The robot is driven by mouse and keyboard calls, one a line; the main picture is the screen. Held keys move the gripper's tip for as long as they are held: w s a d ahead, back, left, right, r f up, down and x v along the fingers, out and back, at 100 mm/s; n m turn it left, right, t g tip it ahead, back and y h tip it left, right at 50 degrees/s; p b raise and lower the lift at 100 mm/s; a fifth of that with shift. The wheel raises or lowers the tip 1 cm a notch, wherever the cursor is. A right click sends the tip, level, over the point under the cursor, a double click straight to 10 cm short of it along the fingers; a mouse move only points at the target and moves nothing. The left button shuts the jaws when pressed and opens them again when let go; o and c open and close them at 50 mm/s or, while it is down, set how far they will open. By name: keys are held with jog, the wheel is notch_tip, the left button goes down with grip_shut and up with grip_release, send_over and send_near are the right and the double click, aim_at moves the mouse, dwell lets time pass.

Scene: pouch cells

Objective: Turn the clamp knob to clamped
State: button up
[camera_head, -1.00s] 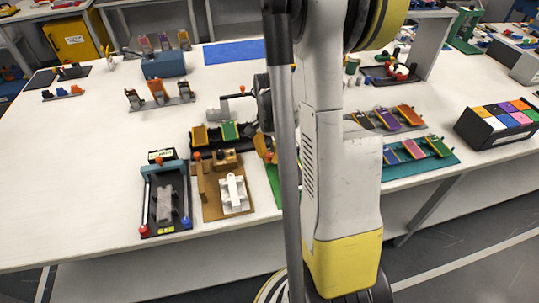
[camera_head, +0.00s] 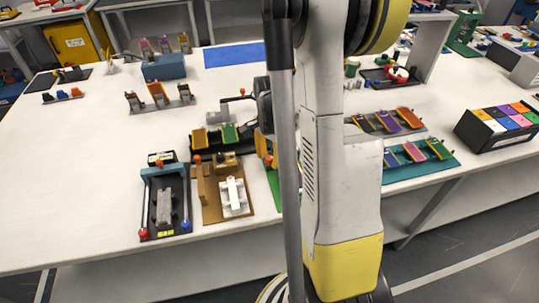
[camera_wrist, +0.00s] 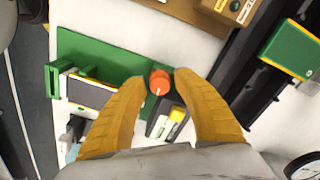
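The orange clamp knob (camera_wrist: 160,80) with a pale pointer line stands on a green fixture (camera_wrist: 105,48) in the wrist view. My gripper (camera_wrist: 161,76) is open, with one yellow finger on either side of the knob. The fingertips sit close beside it; I cannot tell whether they touch it. A dark and pale rectangular part lies at the left of the fixture. In the head view the green fixture (camera_head: 273,188) is mostly hidden behind my own arm and column, and the knob cannot be made out. Any clamp position marking is too small to read.
A brown fixture with a white part (camera_head: 210,205) stands left of the green one. A black rack with yellow and green pieces (camera_head: 200,150) is behind it. A black fixture with a blue bar (camera_head: 148,215) stands further left.

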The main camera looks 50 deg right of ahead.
aim_at(269, 158)
notch_tip(269, 158, up, 12)
dwell(0.4)
dwell(0.4)
